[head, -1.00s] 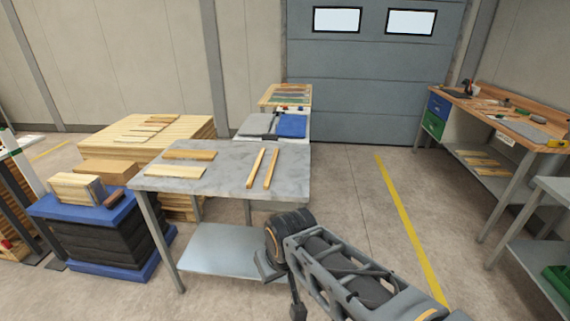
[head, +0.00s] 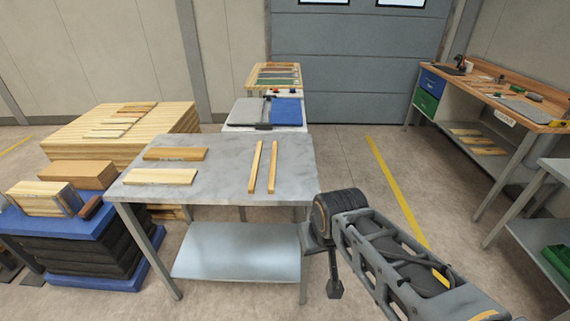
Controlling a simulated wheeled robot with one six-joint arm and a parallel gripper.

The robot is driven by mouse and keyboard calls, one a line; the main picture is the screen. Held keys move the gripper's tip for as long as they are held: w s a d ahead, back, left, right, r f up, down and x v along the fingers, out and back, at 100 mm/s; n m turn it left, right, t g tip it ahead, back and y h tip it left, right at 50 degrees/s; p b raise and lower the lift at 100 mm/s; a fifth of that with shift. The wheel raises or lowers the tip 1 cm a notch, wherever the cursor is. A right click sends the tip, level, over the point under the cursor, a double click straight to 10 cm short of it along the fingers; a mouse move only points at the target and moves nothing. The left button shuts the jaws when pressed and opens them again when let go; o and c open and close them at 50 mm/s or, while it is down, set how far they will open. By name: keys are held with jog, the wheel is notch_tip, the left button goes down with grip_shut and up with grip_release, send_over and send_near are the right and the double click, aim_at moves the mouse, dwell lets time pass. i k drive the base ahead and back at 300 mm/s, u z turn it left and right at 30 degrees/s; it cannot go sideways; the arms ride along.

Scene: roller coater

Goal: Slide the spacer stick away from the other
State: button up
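Two thin wooden spacer sticks lie close together, nearly parallel, on the right half of the grey-topped table. The left stick (head: 255,167) and the right stick (head: 272,167) have a narrow gap between them. My arm shows at the lower right, in front of and to the right of the table. My gripper's fingers cannot be made out in this view, and nothing of my arm touches the sticks.
The grey table (head: 222,178) also holds a brown board (head: 175,154) and a pale board (head: 160,177) on its left. A blue-topped stack (head: 85,205) stands to the left. A workbench (head: 500,95) stands at the back right. Open floor with a yellow line (head: 398,195) lies between.

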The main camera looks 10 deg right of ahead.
aim_at(271, 190)
jog(key=u, duration=0.25)
jog(key=i, duration=0.25)
jog(key=u, duration=0.95)
jog(key=i, duration=0.9)
jog(key=u, duration=0.1)
